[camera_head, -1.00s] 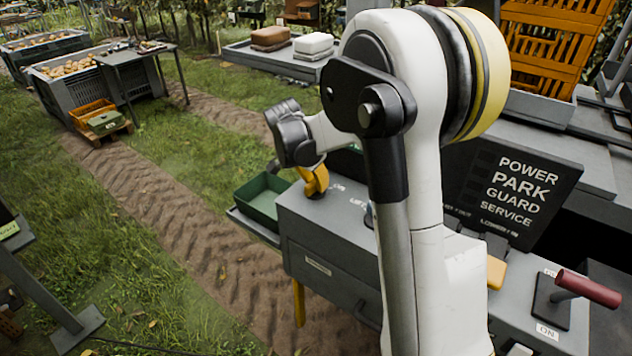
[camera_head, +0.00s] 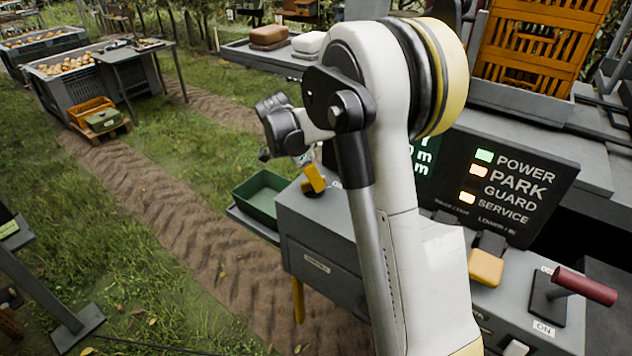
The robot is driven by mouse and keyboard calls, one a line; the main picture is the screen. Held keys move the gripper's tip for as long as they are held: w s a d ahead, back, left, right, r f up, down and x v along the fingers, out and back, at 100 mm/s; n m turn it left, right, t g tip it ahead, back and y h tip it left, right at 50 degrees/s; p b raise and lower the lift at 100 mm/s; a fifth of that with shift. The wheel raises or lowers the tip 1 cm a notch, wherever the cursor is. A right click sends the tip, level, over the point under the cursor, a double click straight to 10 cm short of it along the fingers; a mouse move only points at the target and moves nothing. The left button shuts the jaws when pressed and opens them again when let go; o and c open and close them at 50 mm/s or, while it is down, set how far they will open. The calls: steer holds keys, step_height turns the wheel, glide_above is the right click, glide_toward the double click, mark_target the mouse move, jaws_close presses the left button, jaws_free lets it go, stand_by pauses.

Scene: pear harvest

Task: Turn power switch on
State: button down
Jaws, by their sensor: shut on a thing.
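The console (camera_head: 330,250) stands at the centre right, partly behind my white arm. On its upper left corner is a yellow handle (camera_head: 315,180), which I take to be the power switch; its label is not readable. My gripper (camera_head: 304,161) is at this handle, below the dark wrist, shut on it. The fingers are small and mostly hidden. On the black status panel (camera_head: 525,185), the POWER lamp (camera_head: 484,155) is lit green.
A red-handled lever (camera_head: 585,287) beside an ON label and a yellow button (camera_head: 487,266) sit on the console's right. A green tray (camera_head: 262,197) adjoins its left. A grey table (camera_head: 140,52) and fruit bins (camera_head: 70,80) stand back left. Grass and a dirt track are open at left.

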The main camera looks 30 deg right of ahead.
steer(key=c, duration=1.3)
jaws_free()
steer(key=shift+c, duration=0.2)
steer(key=v, duration=1.2)
steer(key=shift+a, duration=0.1)
